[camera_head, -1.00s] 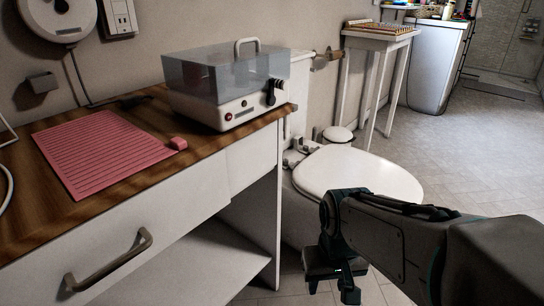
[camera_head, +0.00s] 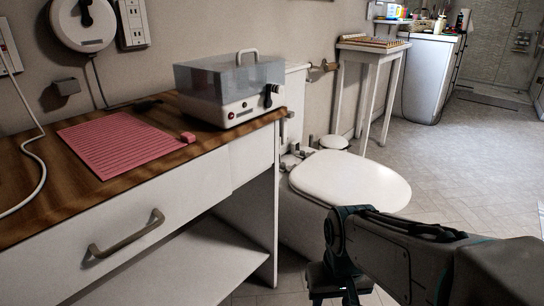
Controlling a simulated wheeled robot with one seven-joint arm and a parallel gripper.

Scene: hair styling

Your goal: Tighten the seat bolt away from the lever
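The toilet's closed white seat and lid (camera_head: 350,182) are right of the wooden-topped cabinet. Small fittings at the hinge end (camera_head: 291,160) sit behind the lid, beside the cabinet's right side. They are too small to tell which is the seat bolt. A brownish handle-like part (camera_head: 318,72) juts out by the white tank (camera_head: 296,95); I cannot tell if it is the lever. My gripper (camera_head: 333,297) hangs pointing down in front of the toilet, at the bottom of the view. Its fingers look apart and empty, and the tips are partly cut off by the frame edge.
The cabinet's wooden top (camera_head: 30,205) holds a pink ridged mat (camera_head: 120,145), a small pink block (camera_head: 188,137) and a clear-lidded box (camera_head: 230,90). A white stand (camera_head: 375,50) is beyond the toilet. Tiled floor (camera_head: 460,150) to the right is clear.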

